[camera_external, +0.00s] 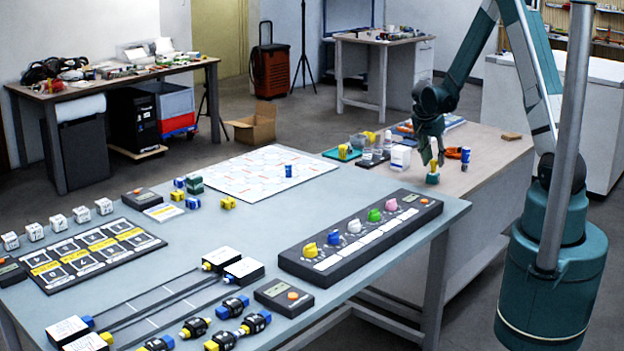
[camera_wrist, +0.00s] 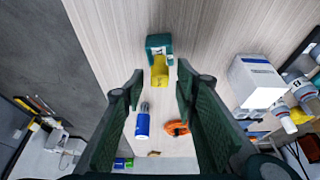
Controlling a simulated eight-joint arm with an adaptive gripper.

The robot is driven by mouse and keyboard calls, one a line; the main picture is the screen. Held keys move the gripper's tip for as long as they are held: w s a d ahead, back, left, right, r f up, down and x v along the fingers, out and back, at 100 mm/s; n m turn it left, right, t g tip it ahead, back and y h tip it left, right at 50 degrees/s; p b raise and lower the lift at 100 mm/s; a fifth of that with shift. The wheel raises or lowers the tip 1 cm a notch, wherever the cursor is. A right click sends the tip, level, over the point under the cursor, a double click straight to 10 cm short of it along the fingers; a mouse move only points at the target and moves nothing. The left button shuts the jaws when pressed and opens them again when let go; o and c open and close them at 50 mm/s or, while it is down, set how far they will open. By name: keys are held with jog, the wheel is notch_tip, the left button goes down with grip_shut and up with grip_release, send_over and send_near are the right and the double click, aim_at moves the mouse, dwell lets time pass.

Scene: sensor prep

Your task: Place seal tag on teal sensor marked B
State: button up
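A teal block with a yellow part (camera_wrist: 160,72) stands on the wood-topped bench in the wrist view. It also shows as a small teal piece (camera_external: 433,179) below my gripper in the external view. No letter B is legible on it. My gripper (camera_wrist: 160,78) points down at it, fingers apart on either side of the yellow part, with gaps visible. In the external view my gripper (camera_external: 431,158) is just above the teal piece, and a pale upright piece shows between its fingers. Another teal block (camera_external: 194,184) sits on the grey table. I cannot identify the seal tag.
Near my gripper are a blue cylinder (camera_wrist: 143,125), an orange item (camera_wrist: 177,128) and a white box (camera_wrist: 255,82). A teal tray (camera_external: 342,153) and small bottles stand to the left. A panel of coloured knobs (camera_external: 360,235) lies on the grey table.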

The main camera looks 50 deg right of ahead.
jog(key=p+v, duration=0.1)
jog(key=v, duration=1)
jog(key=shift+r, duration=0.1)
dwell(0.4)
jog(key=shift+r, duration=0.1)
jog(key=s+a+r+n+t+y, duration=0.15)
jog(key=s+a+r+n, duration=0.3)
jog(key=a+r, duration=0.45)
jog(key=s+a+r+n+t+y, duration=0.1)
jog(key=s+a+r+n+t, duration=0.35)
jog(key=a, duration=0.75)
jog(key=s+a+r+n+y, duration=0.1)
jog(key=s+a+r+n, duration=0.1)
jog(key=s+a+n, duration=0.2)
jog(key=s+a+r+n+t+y, duration=0.1)
jog(key=s+a+r+n, duration=0.2)
jog(key=s+a+n, duration=0.2)
jog(key=shift+s+a, duration=1.6)
jog(key=shift+a, duration=1.1)
jog(key=shift+r, duration=0.15)
